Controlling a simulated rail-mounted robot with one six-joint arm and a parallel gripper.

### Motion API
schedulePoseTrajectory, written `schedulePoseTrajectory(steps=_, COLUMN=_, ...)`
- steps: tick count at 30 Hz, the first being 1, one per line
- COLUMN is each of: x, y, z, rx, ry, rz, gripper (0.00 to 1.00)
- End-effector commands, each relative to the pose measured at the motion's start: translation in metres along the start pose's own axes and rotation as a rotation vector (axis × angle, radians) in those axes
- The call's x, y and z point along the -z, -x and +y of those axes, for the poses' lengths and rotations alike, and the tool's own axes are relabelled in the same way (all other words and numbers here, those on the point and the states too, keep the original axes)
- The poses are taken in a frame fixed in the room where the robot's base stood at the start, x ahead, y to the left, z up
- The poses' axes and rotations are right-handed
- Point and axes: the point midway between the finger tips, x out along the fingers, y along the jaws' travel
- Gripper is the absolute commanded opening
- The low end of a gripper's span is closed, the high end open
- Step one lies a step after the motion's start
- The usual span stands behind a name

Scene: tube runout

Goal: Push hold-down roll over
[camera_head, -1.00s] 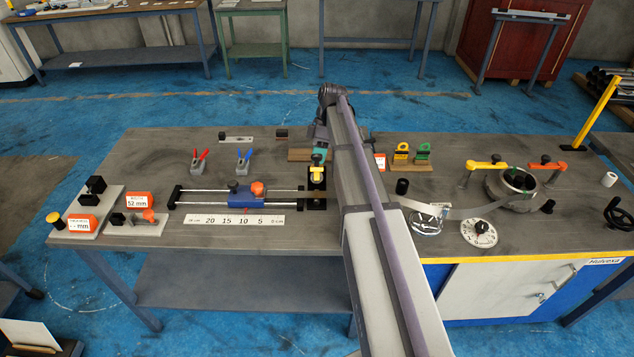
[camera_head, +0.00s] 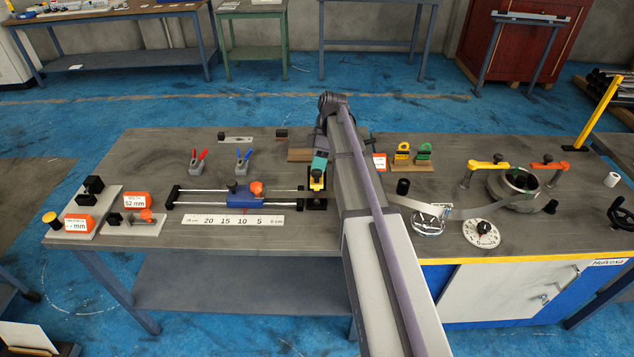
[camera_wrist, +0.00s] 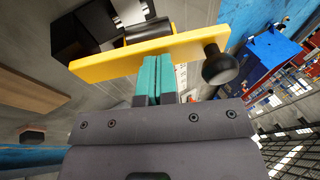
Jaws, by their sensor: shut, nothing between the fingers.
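The hold-down roll's yellow arm (camera_head: 317,181) stands at the right end of the slide rails, just left of my arm. In the wrist view the yellow bar (camera_wrist: 150,55) runs across the picture, with a black roll (camera_wrist: 148,31) behind it and a round black knob (camera_wrist: 219,66) at its right end. My gripper (camera_head: 319,164) is shut and empty. Its teal fingertips (camera_wrist: 157,62) are at the bar's near edge, left of the knob, and seem to touch it. The strip under the roll is hidden.
A blue slide carriage (camera_head: 242,195) sits on twin rails left of the roll, behind a white scale (camera_head: 235,221). Small clamps (camera_head: 243,163) stand farther back. A pale strip (camera_head: 413,206), a dial (camera_head: 482,234) and a steel ring (camera_head: 513,185) are to the right.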

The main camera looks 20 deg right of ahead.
Motion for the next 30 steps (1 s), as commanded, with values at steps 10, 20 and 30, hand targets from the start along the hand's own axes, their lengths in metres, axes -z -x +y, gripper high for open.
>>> schedulePoseTrajectory(steps=10, x=-0.002, y=-0.01, z=-0.005, rx=0.0, ry=0.0, rz=0.0, gripper=0.0)
schedulePoseTrajectory(steps=20, x=-0.003, y=-0.015, z=-0.008, rx=0.0, ry=0.0, rz=0.0, gripper=0.0)
schedulePoseTrajectory(steps=30, x=-0.003, y=-0.013, z=0.003, rx=0.0, ry=0.0, rz=0.0, gripper=0.0)
